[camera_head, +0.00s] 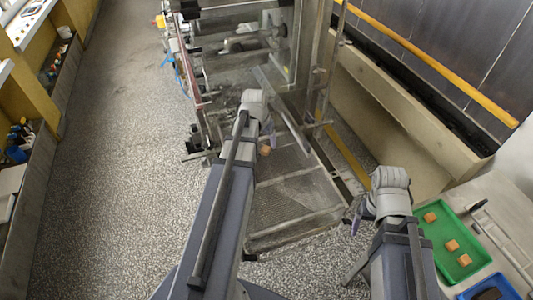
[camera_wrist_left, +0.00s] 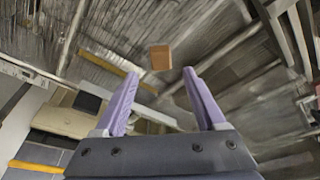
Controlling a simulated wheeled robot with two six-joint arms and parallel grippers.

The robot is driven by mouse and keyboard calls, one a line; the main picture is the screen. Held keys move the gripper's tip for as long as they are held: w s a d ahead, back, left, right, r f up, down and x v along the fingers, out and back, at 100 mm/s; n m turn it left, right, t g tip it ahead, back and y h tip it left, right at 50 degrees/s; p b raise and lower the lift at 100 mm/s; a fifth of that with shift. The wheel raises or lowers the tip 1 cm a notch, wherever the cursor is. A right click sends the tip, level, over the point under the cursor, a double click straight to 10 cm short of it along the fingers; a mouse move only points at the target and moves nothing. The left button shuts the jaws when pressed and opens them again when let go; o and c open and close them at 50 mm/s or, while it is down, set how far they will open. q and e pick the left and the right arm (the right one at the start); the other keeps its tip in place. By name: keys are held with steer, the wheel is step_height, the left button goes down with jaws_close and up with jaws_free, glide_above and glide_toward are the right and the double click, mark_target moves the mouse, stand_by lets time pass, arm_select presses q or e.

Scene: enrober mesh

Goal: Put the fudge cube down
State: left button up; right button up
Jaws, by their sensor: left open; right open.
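A brown fudge cube (camera_head: 265,150) shows just by my left gripper, over the wire mesh (camera_head: 290,205) in the head view. In the left wrist view the fudge cube (camera_wrist_left: 160,57) is just beyond the fingertips and between their lines, with a gap to both. My left gripper (camera_wrist_left: 161,72) is open with two purple fingers and holds nothing. In the head view my left gripper (camera_head: 270,136) is partly hidden by its arm. My right gripper (camera_head: 357,217) is open beside the mesh's right edge, mostly hidden by its wrist.
A green tray (camera_head: 438,232) with three fudge cubes stands on the bench at the right, beside a blue tray (camera_head: 468,294) with dark contents. Metal frame bars (camera_head: 285,110) rise close to my left gripper. The speckled floor (camera_head: 120,150) at left is clear.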

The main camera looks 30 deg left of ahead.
mark_target(266, 149)
arm_select(q)
steer(key=shift+b+x, duration=2.55)
steer(key=shift+x, duration=0.1)
steer(key=shift+s+r, duration=0.1)
steer(key=shift+s, duration=0.1)
steer(key=shift+c, duration=0.2)
steer(key=c, duration=1)
steer(key=shift+c, duration=0.2)
